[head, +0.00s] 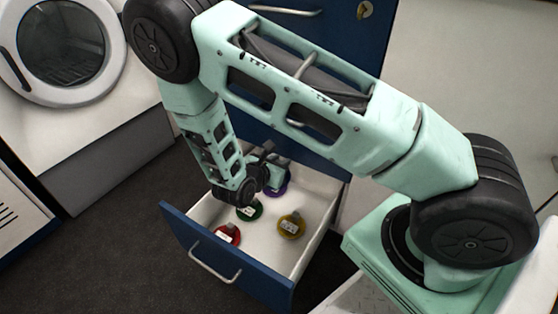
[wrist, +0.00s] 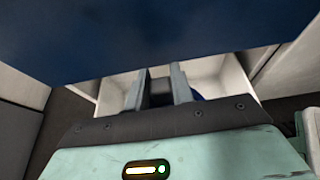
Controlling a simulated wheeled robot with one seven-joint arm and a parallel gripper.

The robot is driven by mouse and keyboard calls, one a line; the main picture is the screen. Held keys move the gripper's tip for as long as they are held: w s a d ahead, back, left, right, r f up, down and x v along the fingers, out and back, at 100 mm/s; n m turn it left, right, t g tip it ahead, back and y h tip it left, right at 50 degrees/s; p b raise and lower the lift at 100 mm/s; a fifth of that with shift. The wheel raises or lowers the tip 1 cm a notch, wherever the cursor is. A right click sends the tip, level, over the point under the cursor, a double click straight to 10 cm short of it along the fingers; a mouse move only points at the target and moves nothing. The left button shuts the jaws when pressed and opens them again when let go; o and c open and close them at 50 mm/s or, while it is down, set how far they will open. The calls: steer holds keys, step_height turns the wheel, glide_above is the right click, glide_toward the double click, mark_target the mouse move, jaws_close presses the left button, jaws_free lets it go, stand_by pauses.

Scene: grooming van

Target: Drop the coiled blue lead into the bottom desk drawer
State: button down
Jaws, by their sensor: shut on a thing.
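The bottom desk drawer (head: 190,215) is pulled open, with a blue front and a white inside. My gripper (head: 266,158) is inside the drawer's outline in the head view, over its back part and below the blue front above. In the wrist view my gripper (wrist: 162,82) is shut on a dark piece between its fingers. A small patch of the blue lead (wrist: 197,97) shows beside the right finger; the rest is hidden. In the head view I cannot make out the blue lead behind my wrist. The white drawer inside (wrist: 205,70) lies beyond the fingers.
The drawer holds a red lead (head: 228,236), a green lead (head: 250,211), a yellow lead (head: 291,227) and a purple lead (head: 283,187). The blue desk front (wrist: 160,35) is close above my gripper. A washer-like machine (head: 62,50) stands at left.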

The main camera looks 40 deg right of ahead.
steer(key=shift+f, duration=0.25)
steer(key=c, duration=1.1)
jaws_free()
steer(key=shift+a, duration=0.1)
steer(key=shift+p+v, duration=3.1)
steer(key=shift+v, duration=5.55)
steer(key=shift+r, duration=0.2)
